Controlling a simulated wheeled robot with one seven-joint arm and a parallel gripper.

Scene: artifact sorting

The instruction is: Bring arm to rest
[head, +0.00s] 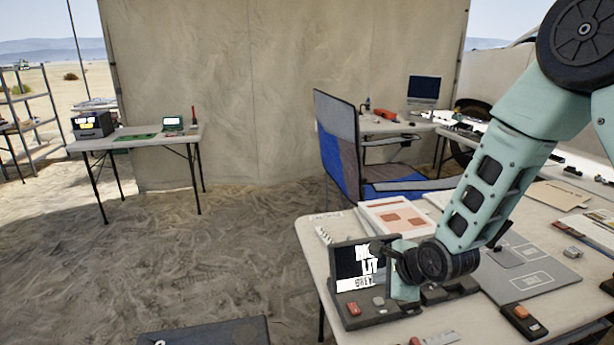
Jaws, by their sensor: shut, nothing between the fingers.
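My teal arm reaches down from the upper right over the near table (320,240). My gripper (381,249) is low at the table's left part, in front of a dark device with a lit screen (347,283). It is shut and holds nothing that I can see. The fingers are small and dark here, and whether they touch the device cannot be told. My wrist hides part of the device and of its dark base. A red piece (353,309) and a grey piece (379,301) lie on that base.
Papers (397,217), a grey case (530,268) and a dark handheld item (524,320) crowd the near table. A blue folding chair (350,170) stands behind it. Another table (140,143) stands far left. Sandy floor between is open. A dark box (205,332) is at the bottom edge.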

